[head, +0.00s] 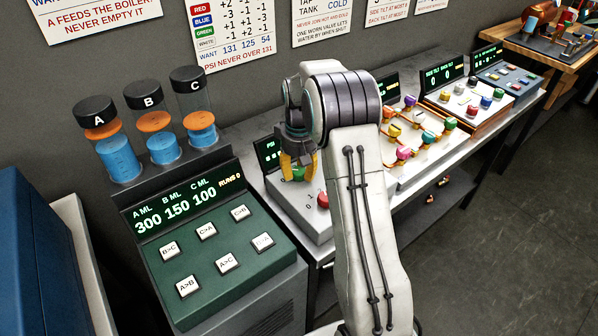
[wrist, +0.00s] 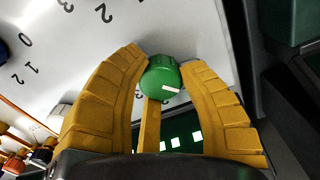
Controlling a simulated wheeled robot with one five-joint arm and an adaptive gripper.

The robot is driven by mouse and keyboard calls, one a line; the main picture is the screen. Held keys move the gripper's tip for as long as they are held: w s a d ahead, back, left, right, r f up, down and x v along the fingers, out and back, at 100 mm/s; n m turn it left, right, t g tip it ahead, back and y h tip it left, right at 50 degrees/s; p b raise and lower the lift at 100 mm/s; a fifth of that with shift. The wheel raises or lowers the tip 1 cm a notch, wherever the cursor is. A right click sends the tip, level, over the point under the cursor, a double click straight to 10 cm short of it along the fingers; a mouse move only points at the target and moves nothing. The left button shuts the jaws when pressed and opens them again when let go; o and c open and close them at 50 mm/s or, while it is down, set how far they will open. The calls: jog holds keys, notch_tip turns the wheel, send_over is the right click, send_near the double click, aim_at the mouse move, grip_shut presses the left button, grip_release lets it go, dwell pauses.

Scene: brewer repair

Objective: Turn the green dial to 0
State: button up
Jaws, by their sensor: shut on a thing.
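The green dial (wrist: 158,74) sits between the yellow fingers of my gripper (wrist: 163,58) in the wrist view. The fingers are shut on it, one on each side. A white mark on the dial points to the lower right in that view. The figures around this dial are mostly hidden by the fingers, so its setting cannot be read. In the head view a bit of the green dial (head: 299,174) shows below my gripper (head: 298,168), on the light grey panel (head: 309,222).
A red control (head: 323,200) sits near the panel's front, beside marks 0 and 1. The green A/B/C button console (head: 215,262) stands close on the left. A panel with coloured knobs (head: 427,160) stands to the right. My arm hides part of the bench.

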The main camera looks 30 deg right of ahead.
aim_at(300, 171)
jog(key=shift+s+f+n, duration=0.1)
jog(key=shift+s+n, duration=0.05)
jog(key=shift+n, duration=1)
jog(key=shift+s+f+n, duration=0.1)
jog(key=shift+n, duration=1.05)
jog(key=o, duration=1.2)
jog(key=shift+r, duration=0.15)
jog(key=shift+w, duration=0.1)
jog(key=shift+r, duration=0.1)
notch_tip(300, 171, up, 12)
jog(key=shift+f, duration=0.1)
